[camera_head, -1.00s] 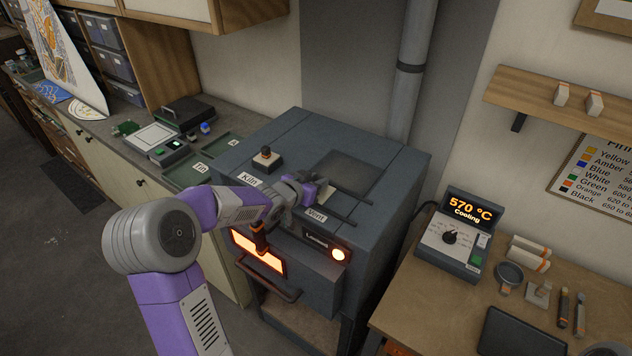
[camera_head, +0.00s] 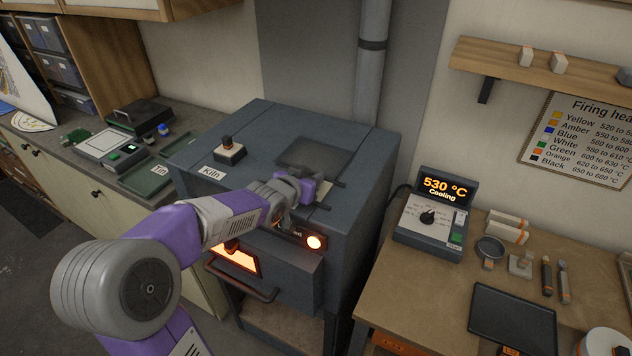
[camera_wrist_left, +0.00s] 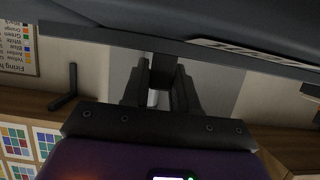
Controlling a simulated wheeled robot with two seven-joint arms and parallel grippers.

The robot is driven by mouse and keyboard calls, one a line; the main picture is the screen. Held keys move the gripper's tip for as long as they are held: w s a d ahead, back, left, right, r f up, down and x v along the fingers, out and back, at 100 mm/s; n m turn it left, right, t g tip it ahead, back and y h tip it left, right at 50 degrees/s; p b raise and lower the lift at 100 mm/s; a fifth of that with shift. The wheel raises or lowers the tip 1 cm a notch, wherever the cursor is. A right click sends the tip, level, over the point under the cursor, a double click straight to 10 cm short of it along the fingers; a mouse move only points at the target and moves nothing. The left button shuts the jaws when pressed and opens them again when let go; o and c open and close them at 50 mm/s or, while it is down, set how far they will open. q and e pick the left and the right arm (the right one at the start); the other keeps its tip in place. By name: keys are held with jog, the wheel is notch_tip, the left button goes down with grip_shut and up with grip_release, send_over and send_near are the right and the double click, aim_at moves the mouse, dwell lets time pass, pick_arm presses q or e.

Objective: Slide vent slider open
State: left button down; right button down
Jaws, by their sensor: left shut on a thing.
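My left gripper (camera_head: 302,194) is low over the right front of the kiln top, at the rails. In the left wrist view its fingers (camera_wrist_left: 160,95) are closed around a dark upright piece (camera_wrist_left: 163,70), seemingly the vent slider's handle. The slider itself is mostly hidden behind the gripper, so its exact position cannot be told. The vent label is mostly covered by my arm. My right gripper is not in view.
The front window (camera_head: 236,257) glows above a handle bar. A controller (camera_head: 435,220) reading 530 °C, Cooling, sits on the wooden bench at right. A flue pipe (camera_head: 371,70) rises behind.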

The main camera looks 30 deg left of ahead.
pick_arm(q)
jog(key=shift+d, duration=0.2)
jog(key=c, duration=1.3)
grip_release()
jog(key=o, duration=0.3)
jog(key=shift+d, duration=0.15)
jog(key=shift+o, duration=0.2)
jog(key=shift+s, duration=0.1)
jog(key=shift+s+r+p, duration=0.2)
jog(key=shift+r+p, duration=0.05)
jog(key=shift+p, duration=0.05)
jog(key=p+v, duration=0.3)
jog(key=v, duration=0.3)
jog(key=shift+s+r, duration=0.1)
jog(key=shift+r, duration=0.05)
jog(key=shift+s, duration=0.3)
